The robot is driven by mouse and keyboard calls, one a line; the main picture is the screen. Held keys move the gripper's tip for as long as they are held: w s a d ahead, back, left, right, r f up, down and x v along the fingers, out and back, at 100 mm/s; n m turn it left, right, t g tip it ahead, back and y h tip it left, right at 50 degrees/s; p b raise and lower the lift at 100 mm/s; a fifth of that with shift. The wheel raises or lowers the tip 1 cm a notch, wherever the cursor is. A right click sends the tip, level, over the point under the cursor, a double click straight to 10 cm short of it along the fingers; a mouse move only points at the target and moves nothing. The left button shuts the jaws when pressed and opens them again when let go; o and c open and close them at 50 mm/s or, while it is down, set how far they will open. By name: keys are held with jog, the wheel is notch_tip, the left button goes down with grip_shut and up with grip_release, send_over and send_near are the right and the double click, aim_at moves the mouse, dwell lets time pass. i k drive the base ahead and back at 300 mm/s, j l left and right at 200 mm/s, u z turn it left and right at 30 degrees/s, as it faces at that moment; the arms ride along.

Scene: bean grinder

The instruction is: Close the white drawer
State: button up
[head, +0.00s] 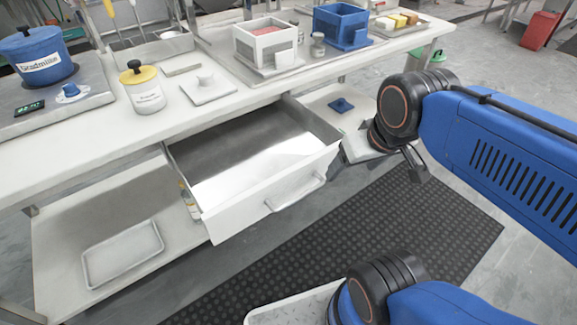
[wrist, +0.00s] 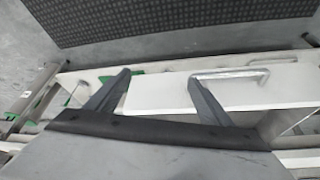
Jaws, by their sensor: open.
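The white drawer (head: 275,200) is pulled out from under the white counter in the head view, and its inside looks empty. Its metal bar handle (head: 296,192) is on the front panel. My gripper (head: 400,163) is open and empty, to the right of the drawer's front right corner, with the gripper partly overlapping the drawer's edge in the picture. In the wrist view my gripper's two fingers (wrist: 158,78) are spread apart over a white panel (wrist: 160,95). A bar handle (wrist: 230,77) shows right of the fingers. Whether anything touches is unclear.
The white counter (head: 100,130) carries a blue pot (head: 37,60), a yellow-lidded jar (head: 142,88), and white and blue boxes. A lower shelf (head: 60,235) holds a white tray (head: 122,254). A black mat (head: 440,215) covers floor before the drawer.

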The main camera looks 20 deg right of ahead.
aim_at(239, 171)
jog(key=k+j, duration=0.45)
jog(key=j, duration=0.2)
jog(key=k+j, duration=0.5)
jog(key=j+z, duration=0.05)
jog(key=j, duration=0.1)
